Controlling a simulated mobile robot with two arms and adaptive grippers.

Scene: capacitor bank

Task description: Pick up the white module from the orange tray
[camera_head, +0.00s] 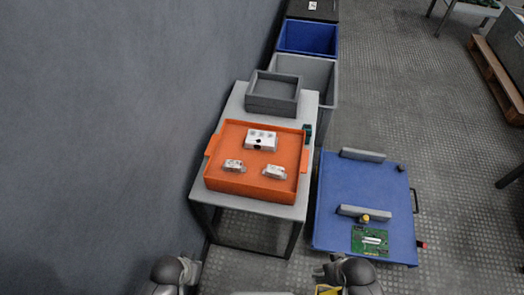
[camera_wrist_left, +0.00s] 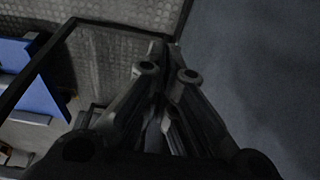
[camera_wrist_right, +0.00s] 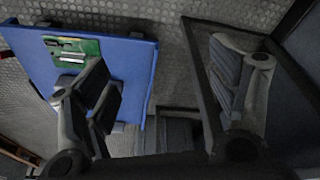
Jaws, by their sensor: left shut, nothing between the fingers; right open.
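The orange tray (camera_head: 229,188) sits on a small light grey table in the head view. A white module (camera_head: 261,139) with round marks on top lies at the back of the tray. Two smaller whitish modules, one at left (camera_head: 234,165) and one at right (camera_head: 274,171), lie nearer its front. My left gripper (camera_wrist_left: 166,75) is shut and empty in the left wrist view, with floor and a dark frame beyond it. My right gripper (camera_wrist_right: 165,85) is open and empty in the right wrist view. Neither gripper touches the tray or modules.
A grey bin (camera_head: 273,105) stands behind the tray on the table (camera_head: 210,200). A blue cart (camera_head: 335,190) with a green circuit board (camera_head: 370,241) stands to the right. A grey wall (camera_head: 110,120) closes off the left. Blue and grey crates stand behind the table.

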